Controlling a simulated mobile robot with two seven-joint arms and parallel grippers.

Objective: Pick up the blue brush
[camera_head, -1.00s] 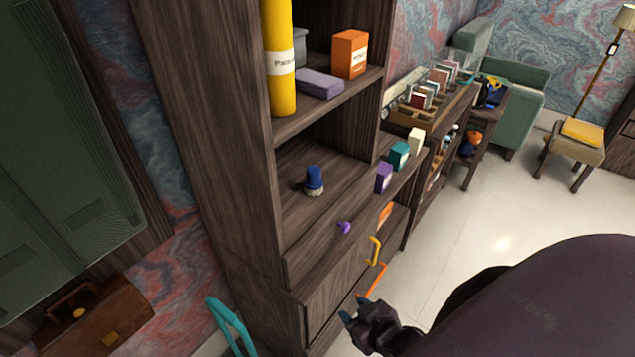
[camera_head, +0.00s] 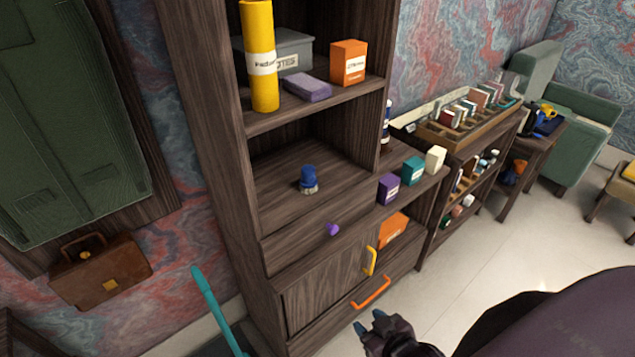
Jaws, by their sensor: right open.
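The blue brush (camera_head: 309,179) stands upright on the open shelf of the dark wooden cabinet, with a blue top and a pale lower part. It is small in the view and its bristles are hard to make out. My right gripper (camera_head: 371,326) is at the bottom of the view, open and empty, below and to the right of the brush and well apart from it. My left gripper is not in view.
The cabinet (camera_head: 232,200) has a side wall left of the brush and an upper shelf above it holding a yellow tube (camera_head: 260,60). Purple (camera_head: 388,188), teal (camera_head: 412,170) and cream boxes stand to the right. A purple knob (camera_head: 332,229), yellow handle (camera_head: 370,261) and orange handle (camera_head: 371,293) stick out below.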

